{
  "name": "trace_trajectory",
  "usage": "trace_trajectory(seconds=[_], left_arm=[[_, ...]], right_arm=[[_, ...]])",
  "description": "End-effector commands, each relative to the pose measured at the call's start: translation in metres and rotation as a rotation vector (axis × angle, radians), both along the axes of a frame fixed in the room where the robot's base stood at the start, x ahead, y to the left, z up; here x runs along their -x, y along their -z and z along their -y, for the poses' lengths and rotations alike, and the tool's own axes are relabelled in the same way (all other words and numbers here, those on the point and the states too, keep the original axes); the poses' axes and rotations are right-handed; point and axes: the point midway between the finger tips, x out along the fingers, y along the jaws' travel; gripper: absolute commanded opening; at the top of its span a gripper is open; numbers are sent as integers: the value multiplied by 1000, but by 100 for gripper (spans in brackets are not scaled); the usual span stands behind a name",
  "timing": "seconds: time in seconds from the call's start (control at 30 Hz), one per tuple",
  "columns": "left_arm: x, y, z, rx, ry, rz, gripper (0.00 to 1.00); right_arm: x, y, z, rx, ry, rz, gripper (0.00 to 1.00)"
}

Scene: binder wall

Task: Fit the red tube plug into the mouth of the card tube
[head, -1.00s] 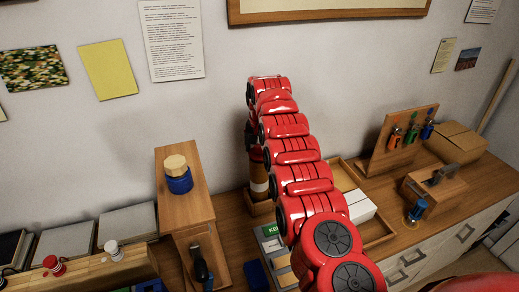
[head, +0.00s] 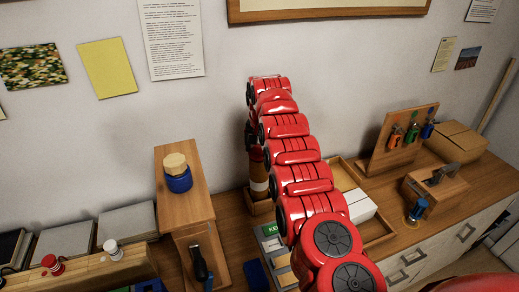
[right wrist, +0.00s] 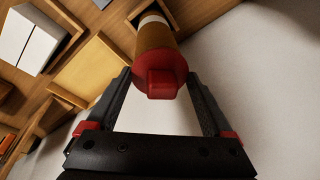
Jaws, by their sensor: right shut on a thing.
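The red tube plug (right wrist: 163,78), a round disc with a square knob, shows in the right wrist view between the fingers of my right gripper (right wrist: 163,88), which is shut on it. The brown card tube (right wrist: 155,38) with a white band lies directly beyond the plug and in line with it. The plug covers the tube's mouth from this side, so I cannot tell how deep it sits. In the head view the card tube (head: 258,174) stands upright by the wall, under my right gripper (head: 250,135), with its top hidden. My left gripper is not in view.
A wooden tray with a white box (head: 360,205) is right of the tube. A wooden stand (head: 185,208) carrying a blue jar (head: 178,181) is to the left. A peg board (head: 402,140) with hanging tools and a cardboard box (head: 458,141) stand farther right.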

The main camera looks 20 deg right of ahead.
Motion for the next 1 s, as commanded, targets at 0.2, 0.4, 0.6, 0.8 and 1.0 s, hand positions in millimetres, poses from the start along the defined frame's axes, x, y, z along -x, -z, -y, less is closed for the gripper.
trace_trajectory(seconds=[0.2, 0.4, 0.6, 0.8, 1.0], left_arm=[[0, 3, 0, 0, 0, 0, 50], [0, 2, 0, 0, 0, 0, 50], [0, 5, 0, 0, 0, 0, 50], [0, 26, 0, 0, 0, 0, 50], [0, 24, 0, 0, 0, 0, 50]], right_arm=[[0, 3, 0, -1, 0, -1, 0], [0, 2, 0, 0, -1, -1, 100], [0, 1, 0, -1, -1, 1, 100], [4, -18, -1, 0, -1, 7, 100], [15, -76, -1, 0, 2, 6, 100]])
